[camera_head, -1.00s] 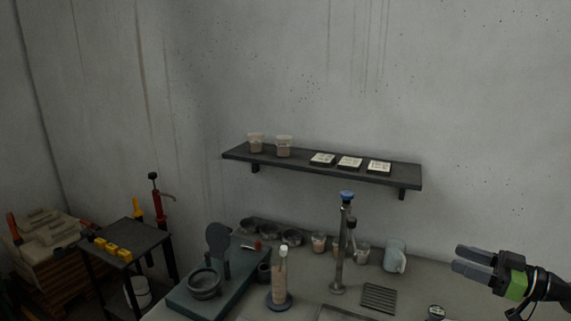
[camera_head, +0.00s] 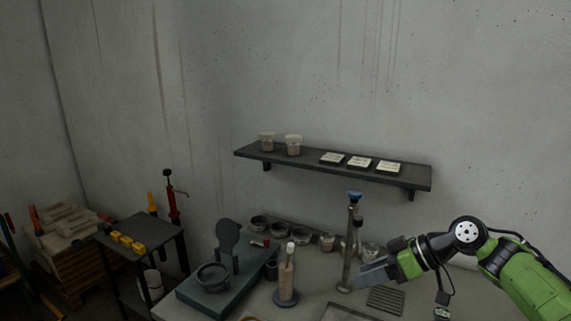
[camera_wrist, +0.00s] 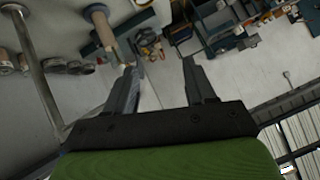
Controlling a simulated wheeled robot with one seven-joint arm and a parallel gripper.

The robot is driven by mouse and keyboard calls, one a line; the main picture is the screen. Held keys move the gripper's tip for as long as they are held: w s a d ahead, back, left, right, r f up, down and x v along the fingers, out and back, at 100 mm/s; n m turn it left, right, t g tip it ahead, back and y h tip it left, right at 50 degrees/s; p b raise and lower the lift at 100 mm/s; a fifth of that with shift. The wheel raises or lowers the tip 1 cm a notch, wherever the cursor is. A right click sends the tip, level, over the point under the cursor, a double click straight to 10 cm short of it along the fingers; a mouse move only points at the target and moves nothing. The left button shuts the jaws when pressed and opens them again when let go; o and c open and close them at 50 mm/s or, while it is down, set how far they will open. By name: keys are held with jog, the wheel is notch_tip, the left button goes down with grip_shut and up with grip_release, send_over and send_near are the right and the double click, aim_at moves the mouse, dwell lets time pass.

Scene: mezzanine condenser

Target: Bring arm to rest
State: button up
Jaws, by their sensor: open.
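My gripper (camera_head: 372,274) is over the right part of the workbench in the head view, next to the metal post with the blue top (camera_head: 350,240). It points left and its fingers look empty. In the wrist view the two dark fingers (camera_wrist: 158,85) stand apart with nothing between them. My green and black arm reaches in from the right edge. I cannot tell how far the fingers are from the post, and the arm hides part of the bench behind it.
The bench carries a grey base with a round bowl (camera_head: 213,275), an upright cylinder on a disc (camera_head: 286,280), small cups and a slatted mat (camera_head: 386,300). A dark side table (camera_head: 165,238) stands left.

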jog(key=s+a+f+m+g+h, duration=0.2)
jog(key=s+a+h, duration=0.4)
jog(key=s+a, duration=0.3)
jog(key=s+d+m+t+h, duration=0.2)
jog(key=s+d+m, duration=0.1)
jog(key=s, duration=0.7)
jog(key=s+d+m+t+h, duration=0.2)
jog(key=s+m, duration=0.3)
jog(key=s, duration=0.5)
jog(key=shift+d+r+t, duration=0.3)
jog(key=shift+d, duration=0.2)
